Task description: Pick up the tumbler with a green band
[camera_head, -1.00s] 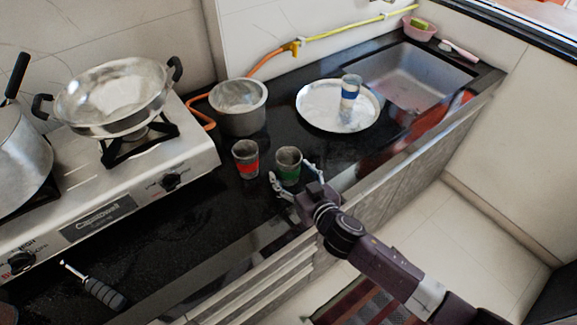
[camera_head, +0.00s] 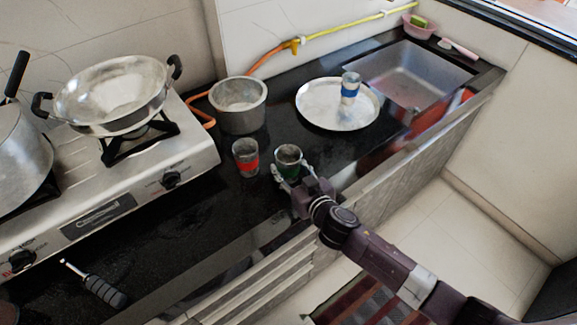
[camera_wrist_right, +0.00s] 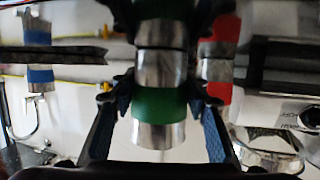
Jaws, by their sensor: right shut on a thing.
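The tumbler with a green band (camera_head: 288,156) stands upright on the black counter in the head view. Its metal rim shows and its lower part is partly hidden by my right gripper (camera_head: 292,177). My right gripper is shut on this tumbler, with one finger on each side of it. In the right wrist view the green-banded tumbler (camera_wrist_right: 160,104) sits between the two fingers. A tumbler with a red band (camera_head: 246,158) stands close to its left. A tumbler with a blue band (camera_head: 350,88) stands on a round steel plate (camera_head: 312,112). My left gripper is not in view.
A steel pot (camera_head: 239,105) stands behind the tumblers. A gas stove (camera_head: 150,165) with a wok (camera_head: 112,95) is on the left. A sink (camera_head: 415,75) is at the back right. A grey-handled tool (camera_head: 104,291) lies at the front left.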

